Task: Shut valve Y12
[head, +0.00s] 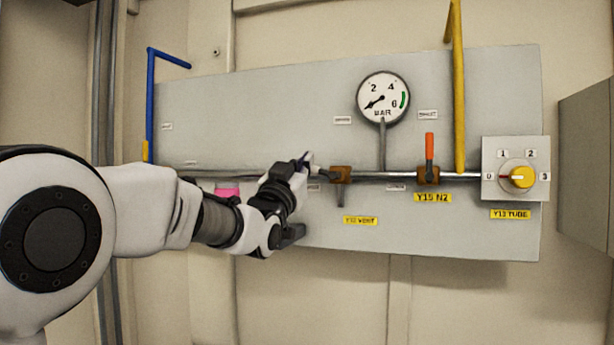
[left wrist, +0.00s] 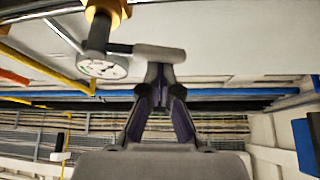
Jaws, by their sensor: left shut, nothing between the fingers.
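The vent valve, a brass body (head: 340,175) on the horizontal pipe, sits above a yellow label (head: 360,221) that seems to read Y12 VENT, though the number is blurred. A short dark grey lever (head: 325,173) points left from the brass body, along the pipe. My left gripper (head: 307,160) is shut and empty, just left of that lever. In the left wrist view the closed fingertips (left wrist: 160,80) lie at or against a grey bar end (left wrist: 160,53), near the brass body (left wrist: 105,10). I cannot tell whether they touch. My right gripper is not in view.
To the right are the Y15 N2 valve with an upright orange handle (head: 430,146) and the Y13 TUBE box (head: 492,183) with a yellow knob. A gauge (head: 383,97) hangs above the pipe. My left arm covers the panel's lower left. A grey cabinet (head: 588,165) stands right.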

